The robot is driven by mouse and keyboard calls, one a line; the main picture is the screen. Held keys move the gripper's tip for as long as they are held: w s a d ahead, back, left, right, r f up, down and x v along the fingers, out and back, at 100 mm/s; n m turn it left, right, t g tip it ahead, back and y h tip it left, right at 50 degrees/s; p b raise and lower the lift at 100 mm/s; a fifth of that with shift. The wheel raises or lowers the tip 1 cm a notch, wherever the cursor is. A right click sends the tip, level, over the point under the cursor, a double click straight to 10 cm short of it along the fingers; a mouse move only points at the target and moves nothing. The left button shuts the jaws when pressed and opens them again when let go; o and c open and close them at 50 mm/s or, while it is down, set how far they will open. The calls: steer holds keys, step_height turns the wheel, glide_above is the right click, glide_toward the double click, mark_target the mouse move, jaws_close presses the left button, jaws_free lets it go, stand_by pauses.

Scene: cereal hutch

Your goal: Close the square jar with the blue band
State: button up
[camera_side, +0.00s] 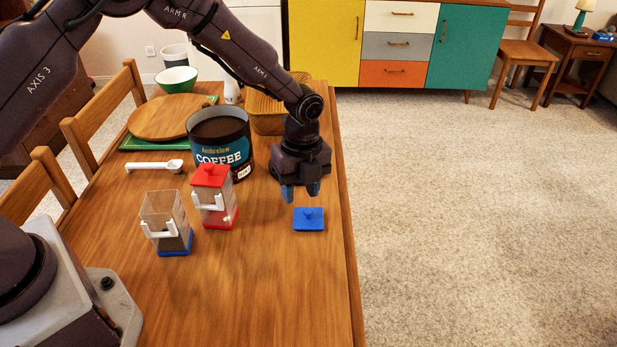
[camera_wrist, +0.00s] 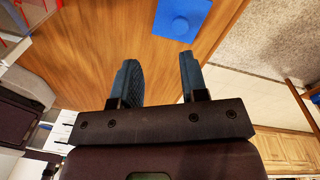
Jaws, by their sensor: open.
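The square jar with the blue band (camera_side: 168,226) stands upright on the table, clear-walled with a white side clip and no lid on top. A blue lid with a small knob (camera_side: 309,219) lies flat on the table near the right edge, knob up. It also shows in the wrist view (camera_wrist: 181,18), beyond my fingertips. My gripper (camera_side: 300,192) is above the table, just behind the blue lid, open and empty. Its two fingers (camera_wrist: 160,65) are apart in the wrist view. A second square jar with a red band (camera_side: 214,204) stands next to the blue one, with its red lid on.
A wicker basket (camera_side: 268,113), a round wooden board (camera_side: 168,117) and a green bowl (camera_side: 177,80) are farther back. The table front is clear.

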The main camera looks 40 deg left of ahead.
mark_target(308, 210)
steer(key=shift+w+d+r+m+t, duration=0.15)
steer(key=shift+w+r+m, duration=0.1)
steer(key=shift+w+m, duration=0.3)
steer(key=shift+w+r+m+t, duration=0.2)
steer(key=shift+w+m, duration=0.2)
steer(key=shift+m, duration=0.25)
steer(key=m, duration=0.2)
steer(key=shift+w+m, duration=0.1)
steer(key=shift+m, duration=0.2)
steer(key=shift+f, duration=2.15)
steer(key=shift+f, duration=0.2)
steer(key=shift+f, duration=1.7)
steer(key=shift+r, duration=0.1)
steer(key=c, duration=0.7)
